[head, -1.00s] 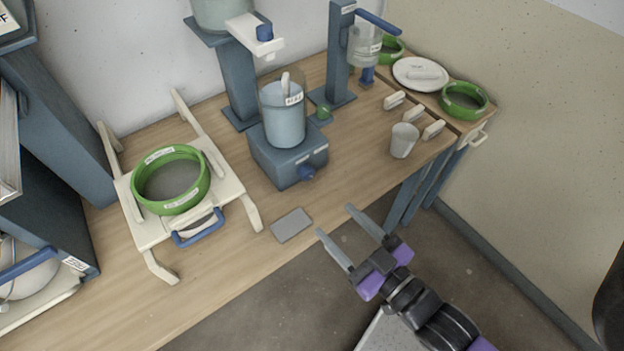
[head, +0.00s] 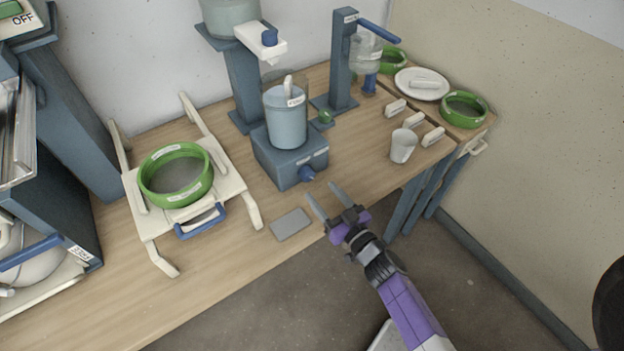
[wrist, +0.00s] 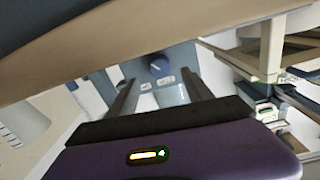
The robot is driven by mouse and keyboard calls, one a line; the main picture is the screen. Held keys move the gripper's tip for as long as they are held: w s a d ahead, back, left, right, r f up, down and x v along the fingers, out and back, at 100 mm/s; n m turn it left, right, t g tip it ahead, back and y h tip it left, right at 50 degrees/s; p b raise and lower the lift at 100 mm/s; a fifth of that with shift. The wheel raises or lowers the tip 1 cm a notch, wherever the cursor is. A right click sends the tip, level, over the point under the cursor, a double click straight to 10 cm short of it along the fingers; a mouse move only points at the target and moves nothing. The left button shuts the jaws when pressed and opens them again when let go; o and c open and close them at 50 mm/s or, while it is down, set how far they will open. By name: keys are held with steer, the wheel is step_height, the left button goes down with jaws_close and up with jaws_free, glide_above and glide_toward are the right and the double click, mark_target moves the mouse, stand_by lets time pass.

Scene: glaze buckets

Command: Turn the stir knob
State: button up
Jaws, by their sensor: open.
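The stir knob (head: 307,173) is a small blue knob on the front of a blue-grey stirrer base (head: 284,165). A clear bucket of blue-grey glaze (head: 287,122) with a white stick in it stands on that base. My gripper (head: 325,201) is open and empty, its two fingers pointing toward the knob from the front edge of the table, apart from it. In the wrist view the knob (wrist: 159,67) shows on the base's face, ahead of and between my fingers (wrist: 160,95). The knob has a pale mark, and small labels sit beside it.
A grey pad (head: 290,224) lies on the table left of my gripper. A white cup (head: 402,146) stands to the right. A white rack (head: 240,186) holds a green-rimmed sieve (head: 176,175). The table edge (head: 232,268) runs below the gripper.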

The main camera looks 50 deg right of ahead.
mark_target(310, 177)
steer(key=x, duration=0.6)
steer(key=shift+w, duration=0.25)
jaws_close()
steer(key=shift+n, duration=0.3)
steer(key=n+b, duration=0.1)
steer(key=n, duration=0.1)
steer(key=shift+n, duration=0.3)
steer(key=shift+n+b, duration=0.75)
steer(key=shift+n, duration=0.65)
